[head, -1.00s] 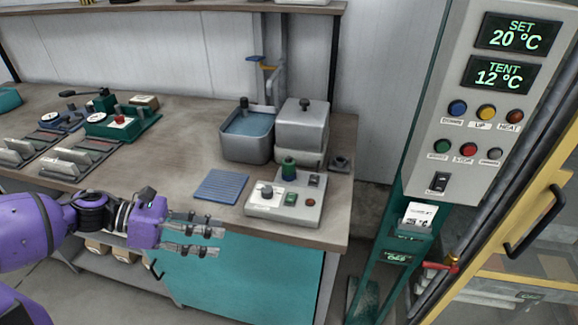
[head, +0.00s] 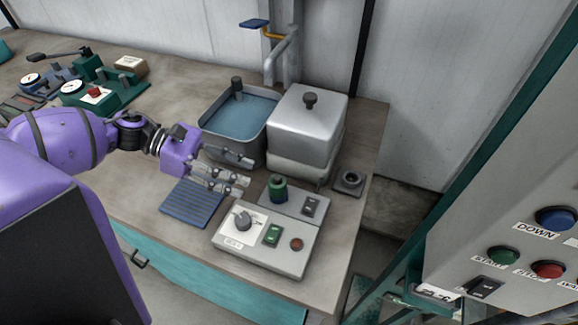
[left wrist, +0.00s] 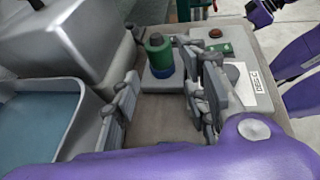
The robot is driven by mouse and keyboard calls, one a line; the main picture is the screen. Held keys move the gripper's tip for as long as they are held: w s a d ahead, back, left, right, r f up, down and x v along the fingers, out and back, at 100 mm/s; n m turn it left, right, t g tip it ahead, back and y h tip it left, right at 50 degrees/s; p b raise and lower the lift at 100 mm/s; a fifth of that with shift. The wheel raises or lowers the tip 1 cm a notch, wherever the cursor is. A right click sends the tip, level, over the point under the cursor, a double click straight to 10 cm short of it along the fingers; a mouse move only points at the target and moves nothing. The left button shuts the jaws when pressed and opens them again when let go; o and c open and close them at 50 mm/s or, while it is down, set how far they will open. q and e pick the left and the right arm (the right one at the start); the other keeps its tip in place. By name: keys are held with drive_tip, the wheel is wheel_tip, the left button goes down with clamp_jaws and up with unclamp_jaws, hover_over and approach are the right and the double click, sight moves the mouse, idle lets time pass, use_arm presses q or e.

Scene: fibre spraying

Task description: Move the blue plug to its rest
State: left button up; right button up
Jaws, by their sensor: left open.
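I cannot tell whether the blue part is separate. A small grey square holder with a dark ring (head: 350,181) lies at the table's right edge and may be the rest. My left gripper (head: 244,173) is open and empty, just left of the cylinder. In the left wrist view its spread fingers (left wrist: 166,92) have the cylinder beyond and between them. My right gripper is out of view.
A water basin (head: 211,124) and a lidded metal box (head: 302,124) stand behind the gripper. A blue ribbed mat (head: 192,203) lies left of the control box. A control panel (head: 500,220) rises at right, across a gap from the table.

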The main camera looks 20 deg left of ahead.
sight(270, 183)
use_arm(q)
drive_tip(key=x, duration=0.2)
drive_tip(key=shift+s+d, duration=0.1)
drive_tip(key=shift+d, duration=0.3)
drive_tip(key=x, duration=0.4)
drive_tip(key=shift+w+d+r, duration=0.25)
drive_tip(key=shift+w+d+f, duration=0.1)
drive_tip(key=shift+d+f, duration=0.05)
drive_tip(key=shift+d, duration=0.05)
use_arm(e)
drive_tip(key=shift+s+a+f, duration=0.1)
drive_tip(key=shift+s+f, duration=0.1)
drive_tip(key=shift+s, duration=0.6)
use_arm(q)
drive_tip(key=shift+c, duration=0.3)
drive_tip(key=c, duration=0.9)
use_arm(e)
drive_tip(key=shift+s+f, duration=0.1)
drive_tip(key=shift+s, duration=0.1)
